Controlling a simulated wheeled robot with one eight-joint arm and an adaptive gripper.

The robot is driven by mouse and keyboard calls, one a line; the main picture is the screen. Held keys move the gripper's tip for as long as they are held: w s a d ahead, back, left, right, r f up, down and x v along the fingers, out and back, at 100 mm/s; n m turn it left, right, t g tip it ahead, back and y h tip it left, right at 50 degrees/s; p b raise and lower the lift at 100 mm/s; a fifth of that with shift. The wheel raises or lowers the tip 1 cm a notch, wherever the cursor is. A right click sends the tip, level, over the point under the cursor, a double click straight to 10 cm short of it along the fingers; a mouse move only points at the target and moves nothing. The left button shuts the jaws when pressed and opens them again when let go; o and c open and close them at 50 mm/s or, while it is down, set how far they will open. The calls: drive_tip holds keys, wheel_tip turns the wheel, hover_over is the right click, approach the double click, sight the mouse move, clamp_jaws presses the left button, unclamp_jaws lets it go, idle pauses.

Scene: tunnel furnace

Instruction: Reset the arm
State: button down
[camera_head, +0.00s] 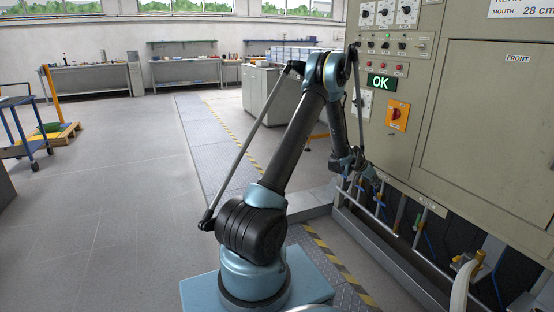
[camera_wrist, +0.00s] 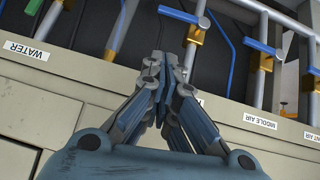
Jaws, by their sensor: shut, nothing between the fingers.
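My arm stands on its blue base in the head view, raised and bent at the elbow, with its forearm hanging down toward the furnace panel. My gripper (camera_head: 370,178) is at the end of the forearm, low beside the panel's bottom edge and the pipes. It also shows in the wrist view (camera_wrist: 160,62), with its fingers together and nothing between them. The fingers point toward the row of pipes. Whether they touch anything there is hard to tell.
The furnace cabinet (camera_head: 480,130) fills the right side, with an OK display (camera_head: 381,82) and an orange-yellow switch (camera_head: 397,115). Pipes with valves (camera_head: 420,225) run below it. A blue-handled valve (camera_wrist: 202,22) is near my fingers. Open floor (camera_head: 110,200) lies left.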

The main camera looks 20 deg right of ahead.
drive_tip(key=w+a+r+n+t+y, duration=0.1)
drive_tip(key=w+a+r+n, duration=0.1)
drive_tip(key=w+a+r, duration=0.45)
drive_tip(key=w+a+r+n+t, duration=0.15)
drive_tip(key=w+a+r, duration=0.25)
drive_tip(key=a+r, duration=0.55)
drive_tip(key=a+r+n+y, duration=0.1)
drive_tip(key=a+r+n, duration=0.15)
drive_tip(key=a, duration=1.05)
drive_tip(key=a+r+n+y, duration=0.2)
drive_tip(key=a+r, duration=0.2)
drive_tip(key=a, duration=0.9)
drive_tip(key=s+a+r+n+t+y, duration=0.1)
drive_tip(key=s+a+n, duration=0.3)
drive_tip(key=a, duration=0.7)
drive_tip(key=s+a+n+t+y, duration=0.1)
drive_tip(key=s+a, duration=0.5)
drive_tip(key=a, duration=0.5)
drive_tip(key=s+a+f+n+g+y, duration=0.1)
drive_tip(key=s+a+f+n+y, duration=0.2)
drive_tip(key=s+a, duration=0.9)
wheel_tip(320, 180, down, 4)
drive_tip(key=shift+s+a+r+n, duration=0.2)
drive_tip(key=shift+s+a+n, duration=0.15)
drive_tip(key=shift+s+n, duration=0.8)
